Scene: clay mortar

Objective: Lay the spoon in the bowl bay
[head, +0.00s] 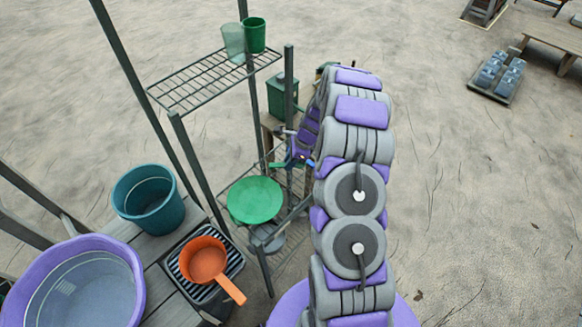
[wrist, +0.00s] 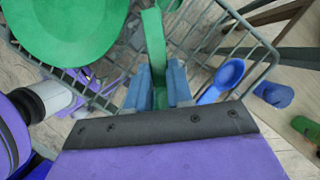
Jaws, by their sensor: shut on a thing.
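In the head view my gripper (head: 298,160) is small and partly hidden by my arm, beside the lower wire shelf. A blue spoon (wrist: 230,73) shows right of the fingers in the wrist view, by the rack's wire edge. A large green bowl (head: 255,199) sits on the lower shelf. It also shows at the wrist view's upper left (wrist: 60,25).
The upper wire shelf (head: 205,82) holds a green cup (head: 255,35) and a translucent one. Rack posts stand close to my arm. A teal bucket (head: 148,200), orange pan (head: 205,262) and purple tub (head: 72,287) are at left. Open sandy ground lies right.

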